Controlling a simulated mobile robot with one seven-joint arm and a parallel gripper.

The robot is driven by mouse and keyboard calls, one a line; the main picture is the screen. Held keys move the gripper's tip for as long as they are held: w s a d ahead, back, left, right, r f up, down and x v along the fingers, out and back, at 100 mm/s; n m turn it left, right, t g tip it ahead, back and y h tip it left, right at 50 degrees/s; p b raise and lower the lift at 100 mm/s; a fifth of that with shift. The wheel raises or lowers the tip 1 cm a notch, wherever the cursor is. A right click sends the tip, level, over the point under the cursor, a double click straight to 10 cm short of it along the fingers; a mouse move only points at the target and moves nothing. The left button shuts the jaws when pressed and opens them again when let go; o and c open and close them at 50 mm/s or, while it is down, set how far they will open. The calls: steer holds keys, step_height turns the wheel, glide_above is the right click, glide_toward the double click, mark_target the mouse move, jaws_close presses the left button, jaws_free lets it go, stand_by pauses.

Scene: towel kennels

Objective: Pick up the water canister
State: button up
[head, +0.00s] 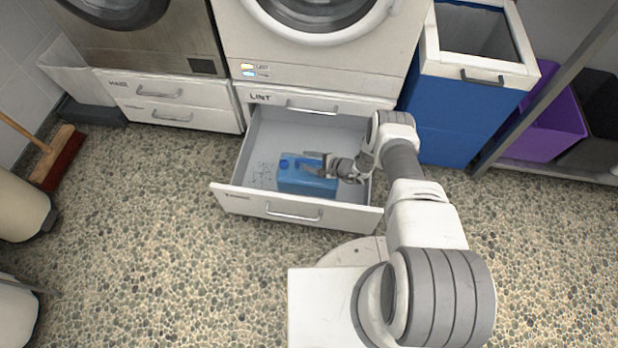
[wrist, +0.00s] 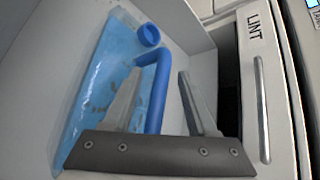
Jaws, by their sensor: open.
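The water canister (head: 300,181) is a translucent blue box with a darker blue cap and handle. It sits inside the open lower drawer (head: 262,207), near the drawer's front. My gripper (head: 314,166) is over the canister, reaching in from the right. In the wrist view the canister (wrist: 97,88) fills the left, with its cap at the top. Its blue handle (wrist: 158,95) runs between the two spread fingers of my gripper (wrist: 160,103). I cannot tell whether either finger touches the handle.
The "LINT" drawer (head: 338,106) above is shut. A washing machine (head: 330,62) stands over the drawers. A blue bin (head: 455,120) and a purple tub (head: 553,128) are at the right. A broom (head: 55,158) leans at the left. The pebbled floor left of the drawer is clear.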

jaws_close()
stand_by(0.3)
stand_by(1.1)
